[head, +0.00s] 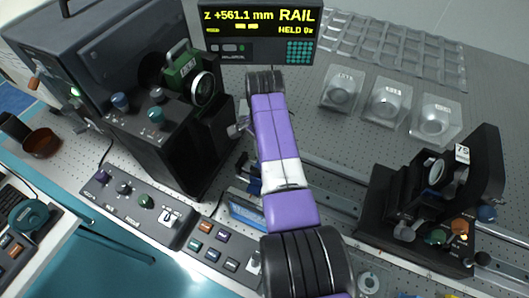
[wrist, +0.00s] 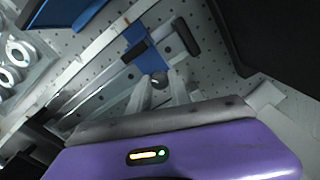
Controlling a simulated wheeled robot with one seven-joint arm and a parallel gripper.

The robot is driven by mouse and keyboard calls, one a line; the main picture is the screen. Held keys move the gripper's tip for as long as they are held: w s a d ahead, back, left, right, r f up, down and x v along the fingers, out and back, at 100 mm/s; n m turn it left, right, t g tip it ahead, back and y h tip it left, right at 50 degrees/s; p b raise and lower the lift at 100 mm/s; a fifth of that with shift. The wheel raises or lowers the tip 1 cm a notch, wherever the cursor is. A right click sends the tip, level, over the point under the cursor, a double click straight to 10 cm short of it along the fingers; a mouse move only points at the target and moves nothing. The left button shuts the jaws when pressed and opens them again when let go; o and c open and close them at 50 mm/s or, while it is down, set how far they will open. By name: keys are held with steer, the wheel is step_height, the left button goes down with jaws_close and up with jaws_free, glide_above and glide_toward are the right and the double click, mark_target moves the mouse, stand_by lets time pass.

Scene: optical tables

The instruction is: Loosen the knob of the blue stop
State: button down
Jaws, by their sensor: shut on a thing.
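The blue stop (wrist: 152,57) sits on a metal rail in the wrist view, with a black bar-shaped piece (wrist: 186,37) beside it. Its small dark knob (wrist: 158,78) faces my wrist camera. My gripper (wrist: 163,88) has its two pale fingers at the knob, one on each side, and is shut on it. In the head view my purple arm covers most of this spot. Only a bit of blue (head: 252,184) shows left of the arm, and I cannot tell if it is the stop. The fingertips are hidden there.
A display box (head: 262,32) reads "z +561.1 mm RAIL, HELD". A black optical mount (head: 440,195) stands at the right, and a dark housing with a lens (head: 180,110) at the left. A knob panel (head: 135,200) lies in front. Clear trays (head: 388,102) sit behind.

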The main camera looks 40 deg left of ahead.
steer(key=shift+w+r+m, duration=0.1)
steer(key=shift+m, duration=0.4)
steer(key=c, duration=1.2)
jaws_free()
steer(key=shift+r, duration=3.9)
steer(key=shift+f, duration=0.1)
